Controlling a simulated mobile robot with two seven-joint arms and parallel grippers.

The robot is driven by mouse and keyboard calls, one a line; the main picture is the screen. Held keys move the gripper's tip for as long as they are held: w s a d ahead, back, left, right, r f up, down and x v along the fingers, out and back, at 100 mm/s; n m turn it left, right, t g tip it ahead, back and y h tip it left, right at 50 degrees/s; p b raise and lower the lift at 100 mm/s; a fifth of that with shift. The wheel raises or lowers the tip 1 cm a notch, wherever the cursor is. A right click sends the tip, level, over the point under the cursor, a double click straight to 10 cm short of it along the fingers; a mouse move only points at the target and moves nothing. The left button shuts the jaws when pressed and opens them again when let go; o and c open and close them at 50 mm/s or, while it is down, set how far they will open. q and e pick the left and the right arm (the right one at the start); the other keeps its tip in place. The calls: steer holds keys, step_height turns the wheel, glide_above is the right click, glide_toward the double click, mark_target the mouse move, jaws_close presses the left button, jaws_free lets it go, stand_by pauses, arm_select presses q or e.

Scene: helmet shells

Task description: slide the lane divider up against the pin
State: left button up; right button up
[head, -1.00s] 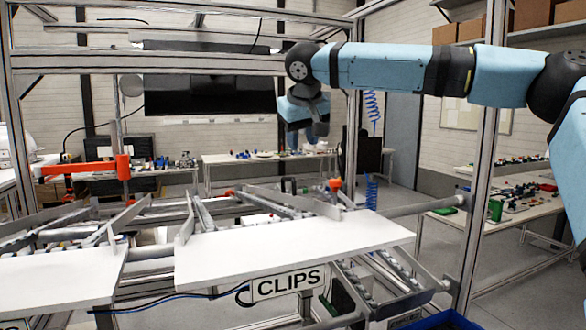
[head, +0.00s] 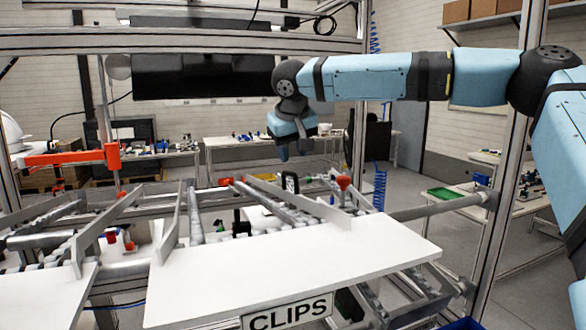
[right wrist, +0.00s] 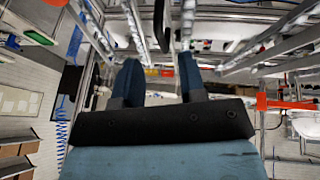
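Several grey metal divider strips stand on the roller lanes behind the white shelf: one at the left (head: 108,222), one in the middle (head: 170,225) and a long slanted one (head: 300,202) at the right. I cannot tell which is the task's lane divider. A red-topped knob (head: 343,183) stands near the long strip's right end; whether it is the pin is unclear. My right gripper (head: 283,153) hangs above and behind the lanes, pointing down. In the right wrist view its two fingers (right wrist: 160,76) are apart with nothing held between them. My left gripper is not in view.
The white shelf (head: 290,262) with the CLIPS label (head: 288,314) fills the front. A red-orange bar (head: 70,157) juts in at left. Frame posts and a crossbar (head: 190,40) surround the lanes.

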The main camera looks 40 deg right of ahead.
steer(key=p+x, duration=0.1)
steer(key=x, duration=0.6)
steer(key=shift+w, duration=0.1)
jaws_close()
